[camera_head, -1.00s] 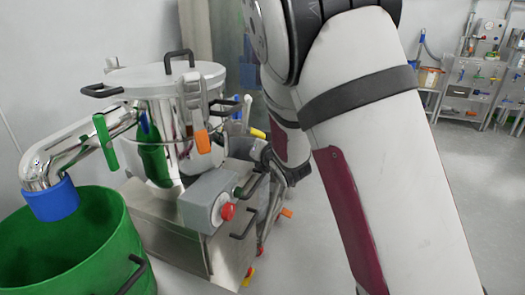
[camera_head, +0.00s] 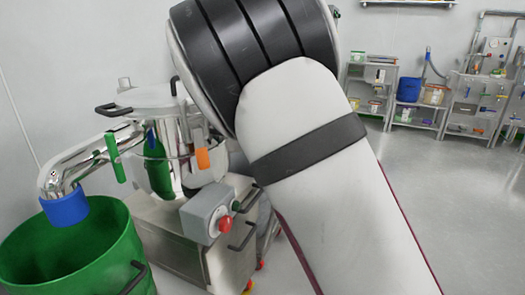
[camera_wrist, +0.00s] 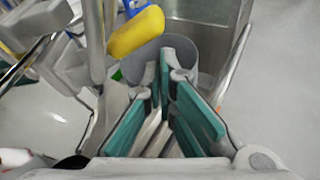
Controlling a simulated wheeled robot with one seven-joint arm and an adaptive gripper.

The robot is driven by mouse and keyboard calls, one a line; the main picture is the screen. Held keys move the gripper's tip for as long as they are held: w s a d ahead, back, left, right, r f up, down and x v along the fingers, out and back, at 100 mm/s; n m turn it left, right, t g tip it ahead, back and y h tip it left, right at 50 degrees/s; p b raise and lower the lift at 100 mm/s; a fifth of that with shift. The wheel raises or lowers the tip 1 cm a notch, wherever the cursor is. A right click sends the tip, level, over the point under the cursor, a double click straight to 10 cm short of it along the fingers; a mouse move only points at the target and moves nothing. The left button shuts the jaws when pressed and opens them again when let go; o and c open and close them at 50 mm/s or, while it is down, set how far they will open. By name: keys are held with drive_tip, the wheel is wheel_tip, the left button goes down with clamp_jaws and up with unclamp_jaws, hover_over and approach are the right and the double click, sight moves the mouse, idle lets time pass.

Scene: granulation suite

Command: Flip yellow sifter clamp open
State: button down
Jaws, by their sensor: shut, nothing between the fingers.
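The yellow sifter clamp (camera_wrist: 135,32) shows in the wrist view as a rounded yellow handle, just beyond and left of my fingertips. My gripper (camera_wrist: 165,62) has teal finger pads and is shut and empty; I cannot tell whether it touches the handle. In the head view my arm hides the gripper and the yellow clamp. The steel sifter (camera_head: 160,105) stands at the left there, with a lid and black handles. An orange clamp (camera_head: 202,158) and a green clamp (camera_head: 112,145) are on its near side.
A green bin (camera_head: 110,260) stands below the blue-ended outlet pipe (camera_head: 65,207). A grey control box with a red button (camera_head: 224,224) juts from the sifter's base. Shelves (camera_head: 370,85) stand along the back wall. The floor at right is clear.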

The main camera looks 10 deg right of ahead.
drive_tip(key=shift+r, duration=0.35)
idle(0.6)
